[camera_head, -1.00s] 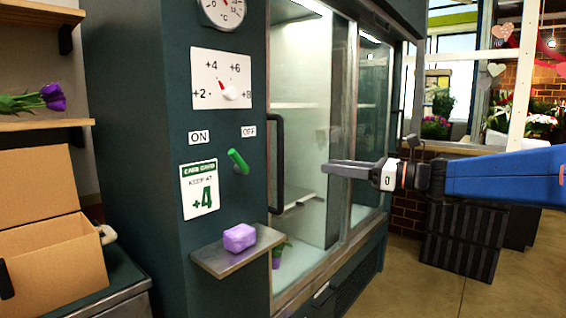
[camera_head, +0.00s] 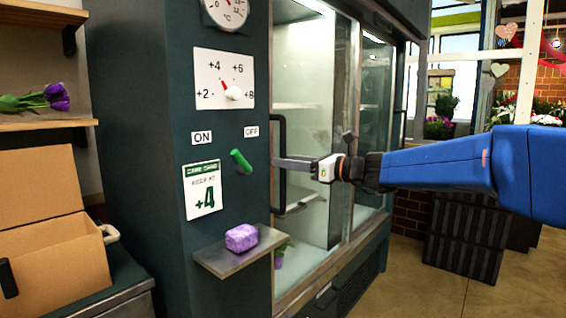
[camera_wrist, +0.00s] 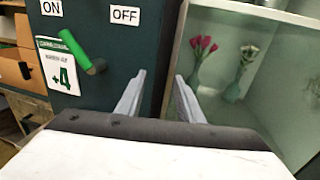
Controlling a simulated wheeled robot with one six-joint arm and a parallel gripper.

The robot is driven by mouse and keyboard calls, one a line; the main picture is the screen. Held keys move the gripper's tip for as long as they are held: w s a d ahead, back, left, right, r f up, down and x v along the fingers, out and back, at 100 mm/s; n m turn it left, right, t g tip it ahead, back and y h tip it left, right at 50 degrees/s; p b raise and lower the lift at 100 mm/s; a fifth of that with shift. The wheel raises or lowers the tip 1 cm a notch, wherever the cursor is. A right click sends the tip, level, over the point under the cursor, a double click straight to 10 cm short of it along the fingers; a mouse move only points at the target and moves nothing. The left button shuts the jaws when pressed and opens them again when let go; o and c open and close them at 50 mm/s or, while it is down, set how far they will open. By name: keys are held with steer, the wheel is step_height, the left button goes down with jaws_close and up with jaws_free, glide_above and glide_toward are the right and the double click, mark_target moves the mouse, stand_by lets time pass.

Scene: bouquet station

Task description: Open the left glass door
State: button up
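The left glass door (camera_head: 302,90) of the dark green cooler looks shut in its frame. Its dark vertical bar handle (camera_head: 280,192) runs along the door's left edge and also shows in the wrist view (camera_wrist: 177,50). My gripper (camera_head: 281,163) is level with the middle of the handle, its fingers pointing left across it. In the wrist view my gripper's fingers (camera_wrist: 160,84) are spread apart, with the handle in line with the gap between them. I cannot tell whether either finger touches the bar.
Left of the handle, a green lever (camera_head: 240,161) and a small shelf (camera_head: 232,263) with a purple block (camera_head: 241,238) stick out from the cooler wall. The right glass door (camera_head: 372,110) is beside the left one. Flower vases (camera_wrist: 232,90) stand inside. Open floor lies in front.

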steer(key=shift+x, duration=0.85)
jaws_close()
steer(key=shift+d, duration=0.1)
